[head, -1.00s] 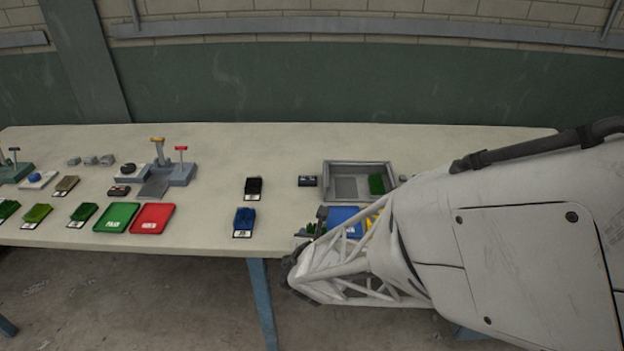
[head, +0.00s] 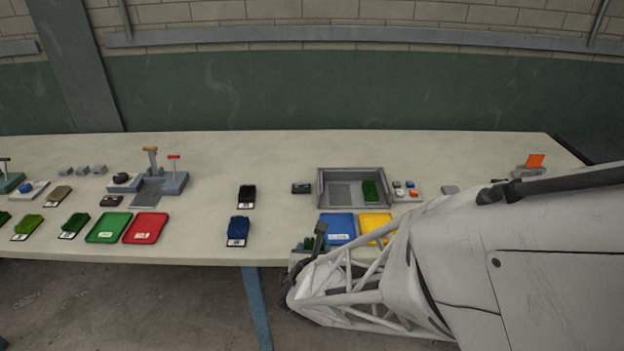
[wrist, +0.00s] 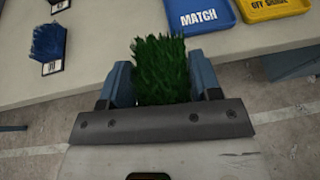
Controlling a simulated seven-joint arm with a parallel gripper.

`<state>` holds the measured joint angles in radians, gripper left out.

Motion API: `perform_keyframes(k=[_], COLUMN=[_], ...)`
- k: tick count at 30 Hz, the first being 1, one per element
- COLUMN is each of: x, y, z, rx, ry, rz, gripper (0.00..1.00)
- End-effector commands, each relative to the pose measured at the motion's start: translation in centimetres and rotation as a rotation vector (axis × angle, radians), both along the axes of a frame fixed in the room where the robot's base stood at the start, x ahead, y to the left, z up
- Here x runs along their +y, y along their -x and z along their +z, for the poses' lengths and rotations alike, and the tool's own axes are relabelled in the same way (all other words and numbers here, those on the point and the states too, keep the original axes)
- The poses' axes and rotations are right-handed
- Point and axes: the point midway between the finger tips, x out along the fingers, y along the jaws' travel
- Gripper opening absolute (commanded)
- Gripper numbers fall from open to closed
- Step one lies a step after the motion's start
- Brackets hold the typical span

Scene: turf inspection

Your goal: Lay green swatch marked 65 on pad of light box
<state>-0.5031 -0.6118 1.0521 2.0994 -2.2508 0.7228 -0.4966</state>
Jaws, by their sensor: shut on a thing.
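The light box (head: 320,188) is a grey open-topped box towards the back of the table, right of centre. Inside it, a grey pad (head: 347,196) lies bare on the left and a dark green swatch (head: 370,191) lies on the right. My gripper (wrist: 161,80) is shut on a green tufted swatch (wrist: 160,65), held between the two blue-grey fingers. In the head view this held swatch (head: 309,243) shows small at the table's front edge, left of the blue tray. Its number is not visible.
A blue MATCH tray (head: 338,228) and a yellow tray (head: 375,226) stand in front of the box. Blue (head: 238,230) and black (head: 246,195) swatches lie left. Green (head: 108,228) and red (head: 146,228) trays stand further left. Small buttons (head: 405,190) sit right of the box.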

Motion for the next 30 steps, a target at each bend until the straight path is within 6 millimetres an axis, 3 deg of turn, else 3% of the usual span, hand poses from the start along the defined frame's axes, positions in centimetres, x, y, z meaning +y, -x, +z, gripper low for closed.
perform_keyframes(k=[11, 20, 30], x=[-0.3, -1.8, -5.0], y=[-1.3, -5.2, -10.2], z=[0.2, 0.6, 0.8], rx=[-0.005, -0.017, -0.019], ry=[-0.005, -0.020, -0.022], rz=[0.008, 0.032, 0.064], gripper=[0.36, 0.36, 0.36])
